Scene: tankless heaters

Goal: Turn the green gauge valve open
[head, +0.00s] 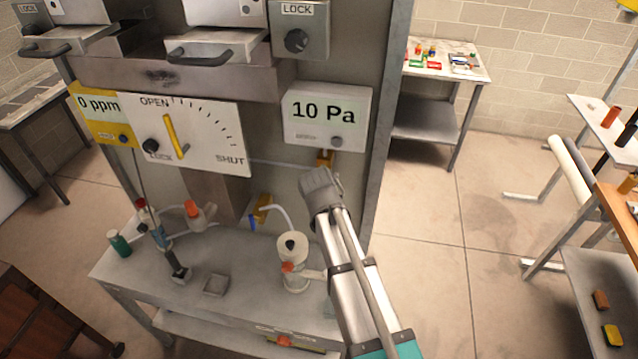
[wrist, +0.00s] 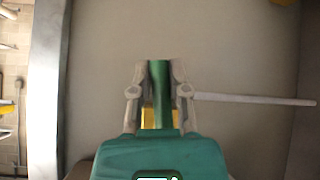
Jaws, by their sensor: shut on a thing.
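The green valve handle (wrist: 160,92) stands upright between the two fingers of my gripper (wrist: 161,72) in the wrist view, with a finger against each side. Yellow brass valve body (wrist: 149,117) shows below and behind it. In the head view, a brass fitting (head: 325,158) sits on the panel under the 10 Pa gauge (head: 328,114). My arm's end covers the area just below it, so the green handle and fingertips are hidden there.
A thin pipe (wrist: 255,99) runs right from the valve. The dial board (head: 205,135) with a yellow pointer is left of the gauge. A metal bench (head: 115,268) below holds a white canister (head: 292,262) and small bottles. Open floor lies to the right.

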